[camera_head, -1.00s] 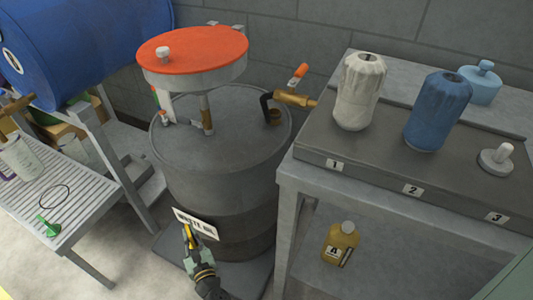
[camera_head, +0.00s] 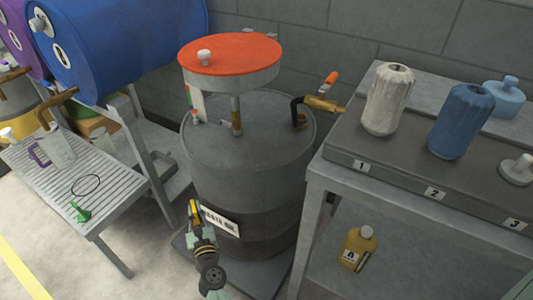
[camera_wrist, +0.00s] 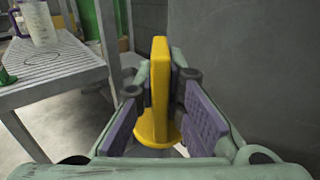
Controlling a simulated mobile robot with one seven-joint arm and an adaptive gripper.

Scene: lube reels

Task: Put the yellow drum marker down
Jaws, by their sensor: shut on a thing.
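The yellow drum marker (camera_wrist: 160,95) is upright between the finger pads in the wrist view, with a flat bar and a round yellow foot below. My gripper (camera_wrist: 160,90) is shut on it. In the head view the gripper (camera_head: 195,212) is in front of the dark waste oil drum (camera_head: 245,160), left of its white label (camera_head: 221,222). Only a small yellow piece of the marker shows there. The foot hangs near the drum's lower side; whether it touches anything cannot be told.
A grated bench (camera_head: 105,190) with a jug (camera_head: 57,147) and green funnel (camera_head: 82,212) stands left. Floor at front left is open.

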